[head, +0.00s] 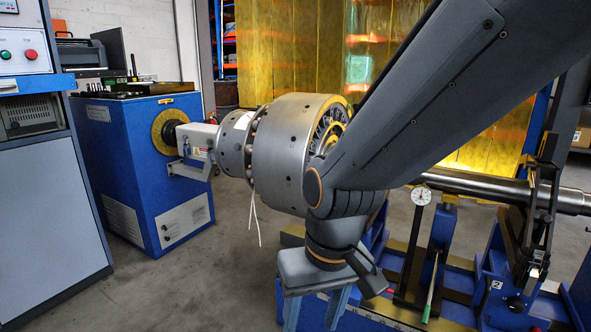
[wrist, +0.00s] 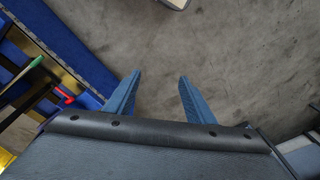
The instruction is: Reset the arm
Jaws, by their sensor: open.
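My gripper (head: 317,311) hangs at the end of my arm, low in the middle of the head view, with its blue fingers pointing down and cut off by the lower edge. In the wrist view its two blue fingers (wrist: 158,97) stand well apart. Only bare grey floor shows between them, so the gripper is open and empty. My arm crosses the head view from the upper right and hides part of the rotor (head: 290,150) behind it. The rotor is a large grey drum on a shaft, coupled to a blue drive cabinet (head: 135,160).
A blue machine bed (wrist: 60,60) lies left of the fingers in the wrist view, with a green-handled tool (wrist: 22,75) and a red piece on it. A dial gauge (head: 421,196) stands near the shaft (head: 480,184). A control cabinet (head: 50,190) stands at left. Floor between is clear.

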